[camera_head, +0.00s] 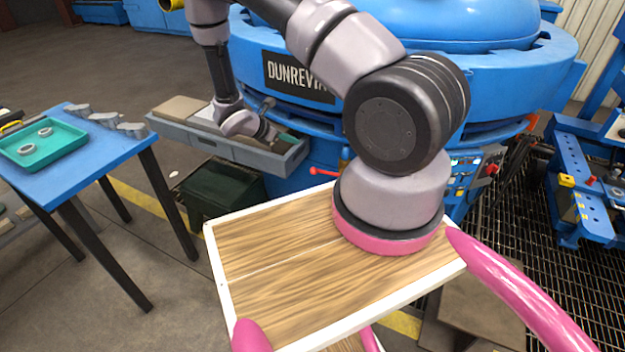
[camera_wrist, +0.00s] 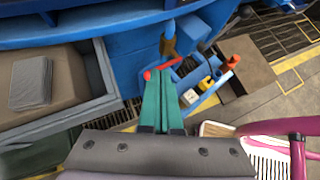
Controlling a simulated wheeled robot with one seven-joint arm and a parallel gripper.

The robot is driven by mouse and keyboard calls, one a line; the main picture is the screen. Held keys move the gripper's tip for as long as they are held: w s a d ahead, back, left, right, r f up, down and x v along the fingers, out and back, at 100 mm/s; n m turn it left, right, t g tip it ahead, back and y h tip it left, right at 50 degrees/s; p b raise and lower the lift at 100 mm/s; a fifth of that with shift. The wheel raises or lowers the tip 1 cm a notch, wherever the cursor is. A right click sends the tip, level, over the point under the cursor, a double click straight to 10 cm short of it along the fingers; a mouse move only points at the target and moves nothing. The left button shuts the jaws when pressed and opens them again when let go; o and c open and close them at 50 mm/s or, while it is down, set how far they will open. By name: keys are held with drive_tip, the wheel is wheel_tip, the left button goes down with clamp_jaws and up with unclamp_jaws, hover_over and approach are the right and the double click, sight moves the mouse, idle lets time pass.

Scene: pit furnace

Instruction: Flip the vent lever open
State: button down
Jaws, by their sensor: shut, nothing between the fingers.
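The vent lever appears to be the thin red lever with a ball end (camera_head: 325,171) on the front of the blue furnace (camera_head: 400,45), low and left of my arm's base. It sits roughly level. It also shows in the wrist view (camera_wrist: 150,74), crossing just at or beyond my fingertips; I cannot tell whether they touch it. My gripper (camera_wrist: 164,72) has teal fingers, shut together and empty. In the head view my gripper (camera_head: 285,139) is small, above and left of the lever, over the right end of a grey ledge tray.
The grey tray (camera_head: 200,138) with tan pads juts from the furnace's left side. A dark green bin (camera_head: 222,190) stands below it. A blue table (camera_head: 105,150) with a teal tray (camera_head: 45,160) is at left. Coloured controls (camera_head: 462,172) are to the right.

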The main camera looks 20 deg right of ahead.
drive_tip(key=s+f+n+t, duration=0.1)
drive_tip(key=f+n, duration=0.3)
drive_tip(key=f, duration=0.5)
drive_tip(key=s+d+f+n+t, duration=0.1)
drive_tip(key=f+n, duration=0.4)
drive_tip(key=f, duration=0.5)
drive_tip(key=shift+s+n+t, duration=0.3)
drive_tip(key=shift+s+t, duration=0.3)
drive_tip(key=shift+s, duration=0.65)
drive_tip(key=shift+d, duration=0.1)
drive_tip(key=x, duration=1)
drive_tip(key=shift+w+a+r, duration=0.1)
drive_tip(key=shift+w+r, duration=0.45)
drive_tip(key=shift+r, duration=0.3)
drive_tip(key=shift+w+a+r, duration=0.1)
drive_tip(key=shift+w+r, duration=0.4)
drive_tip(key=shift+r, duration=0.4)
drive_tip(key=shift+r, duration=0.15)
drive_tip(key=shift+a+r, duration=0.1)
drive_tip(key=shift+r, duration=0.1)
